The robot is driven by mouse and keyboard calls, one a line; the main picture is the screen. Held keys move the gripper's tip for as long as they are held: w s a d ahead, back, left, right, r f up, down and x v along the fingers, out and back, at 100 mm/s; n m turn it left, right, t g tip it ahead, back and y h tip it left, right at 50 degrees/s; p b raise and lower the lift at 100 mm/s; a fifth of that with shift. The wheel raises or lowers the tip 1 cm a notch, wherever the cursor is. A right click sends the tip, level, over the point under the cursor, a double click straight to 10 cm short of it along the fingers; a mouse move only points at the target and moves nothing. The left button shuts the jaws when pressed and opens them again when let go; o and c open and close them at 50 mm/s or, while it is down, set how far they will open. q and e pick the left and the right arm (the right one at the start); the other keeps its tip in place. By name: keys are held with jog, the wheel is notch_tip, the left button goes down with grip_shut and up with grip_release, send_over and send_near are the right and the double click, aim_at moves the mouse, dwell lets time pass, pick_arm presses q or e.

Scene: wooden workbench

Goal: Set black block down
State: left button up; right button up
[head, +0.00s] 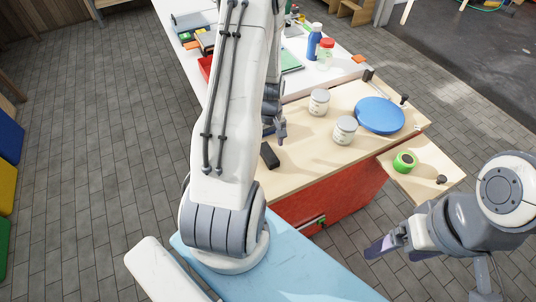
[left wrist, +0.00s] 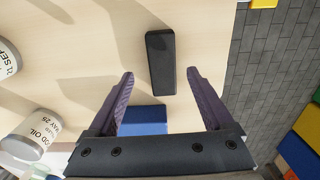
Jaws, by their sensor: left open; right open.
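The black block (head: 270,155) lies on the wooden bench top, near its left edge. In the left wrist view the black block (left wrist: 161,62) lies flat, just beyond and between the spread fingertips, with a gap on each side. My left gripper (head: 279,138) is open and empty beside the block; my left arm hides part of it in the head view. Its two purple fingers (left wrist: 160,76) show in the left wrist view. My right gripper (head: 388,247) is open and empty at the lower right, off the bench, over the floor.
A blue block (left wrist: 146,116) lies on the bench near the left gripper. Two white jars (head: 319,103) (head: 345,131) and a blue round plate (head: 379,115) stand to the right. A green roll (head: 404,162) sits on a side board (head: 425,178).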

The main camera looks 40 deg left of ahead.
aim_at(268, 152)
pick_arm(q)
jog(key=shift+s+a+f+p, duration=0.1)
jog(key=shift+f+p, duration=0.05)
jog(key=shift+f, duration=1)
jog(key=shift+a+f+p, duration=0.1)
jog(key=shift+f+p, duration=0.05)
jog(key=shift+f, duration=1)
grip_shut()
jog(key=shift+r, duration=0.15)
